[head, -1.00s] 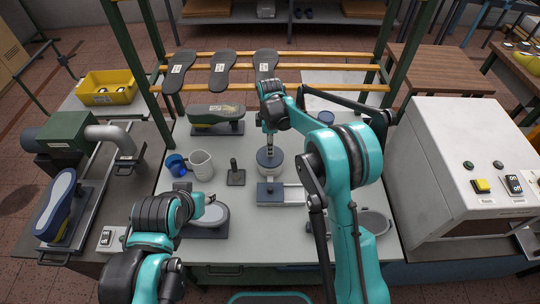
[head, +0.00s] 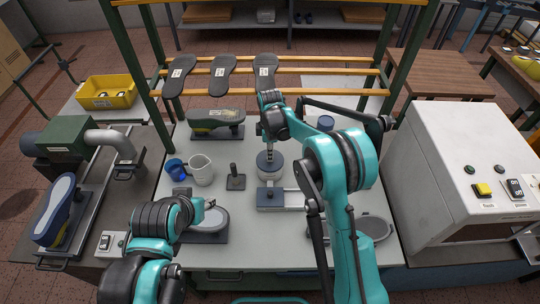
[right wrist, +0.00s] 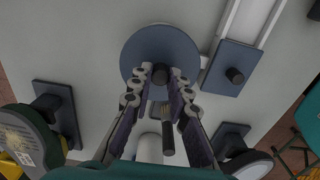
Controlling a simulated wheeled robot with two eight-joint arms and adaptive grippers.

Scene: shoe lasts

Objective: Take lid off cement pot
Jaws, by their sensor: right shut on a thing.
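The cement pot (head: 270,174) is a pale round pot near the middle of the table. Its dark blue-grey round lid (head: 269,159) is on top of it; whether there is a gap between them I cannot tell. My right gripper (head: 270,148) points down over the lid. In the right wrist view, its fingertips (right wrist: 160,72) are shut on the dark knob (right wrist: 163,76) at the middle of the lid (right wrist: 140,52). The lid hides the pot from above there. My left gripper (head: 212,204) is low at the front left, beside a round pale pad; its jaw opening is unclear.
A slide fixture (head: 270,197) stands just in front of the pot. A blue cup (head: 175,168), a white jug (head: 201,170) and a small dark post (head: 235,178) stand left. A shoe on a stand (head: 215,120) is behind. A white machine box (head: 455,150) bounds the right side.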

